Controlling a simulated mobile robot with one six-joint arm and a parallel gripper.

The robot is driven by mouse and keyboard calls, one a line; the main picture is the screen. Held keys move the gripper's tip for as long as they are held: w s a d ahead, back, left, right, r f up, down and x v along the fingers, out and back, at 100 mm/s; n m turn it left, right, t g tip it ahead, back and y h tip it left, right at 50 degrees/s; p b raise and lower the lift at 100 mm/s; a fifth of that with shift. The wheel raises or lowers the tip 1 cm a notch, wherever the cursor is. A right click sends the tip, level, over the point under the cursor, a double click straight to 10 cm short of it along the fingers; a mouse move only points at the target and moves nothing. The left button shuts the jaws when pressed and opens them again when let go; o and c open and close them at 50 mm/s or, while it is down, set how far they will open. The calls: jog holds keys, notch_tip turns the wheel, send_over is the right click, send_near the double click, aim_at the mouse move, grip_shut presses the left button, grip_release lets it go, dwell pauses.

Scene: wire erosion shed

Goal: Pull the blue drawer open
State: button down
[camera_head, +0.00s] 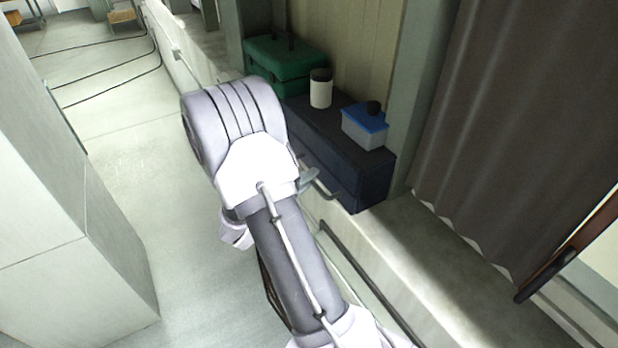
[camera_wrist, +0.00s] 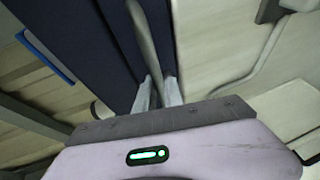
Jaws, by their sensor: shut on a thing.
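The blue drawer (camera_head: 347,178) is in a dark navy unit on a pale ledge, right of centre in the head view. A grey bar handle (camera_head: 322,188) runs along its front. In the wrist view the navy surface (camera_wrist: 88,45) fills the upper left, and the handle (camera_wrist: 145,40) runs down between my fingers. My gripper (camera_wrist: 159,92) is shut on the handle. In the head view my gripper (camera_head: 308,181) is at the drawer's front, partly hidden by my arm. I cannot tell whether the drawer stands out from its unit.
On top of the unit stand a white jar with a dark lid (camera_head: 320,92) and a clear box with a blue lid (camera_head: 365,130). A green case (camera_head: 285,62) is behind. A brown curtain (camera_head: 530,120) hangs at right. Floor (camera_head: 125,160) is clear at left.

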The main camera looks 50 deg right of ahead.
jog(key=shift+a, duration=0.1)
jog(key=w+a+b, duration=0.2)
jog(key=a+b, duration=0.1)
jog(key=a, duration=0.5)
jog(key=w+a+b, duration=0.3)
jog(key=a, duration=0.6)
jog(key=shift+w, duration=0.25)
jog(key=shift+a, duration=0.1)
jog(key=c, duration=1.5)
grip_release()
jog(key=shift+o, duration=0.2)
jog(key=shift+a, duration=0.1)
jog(key=v, duration=1.7)
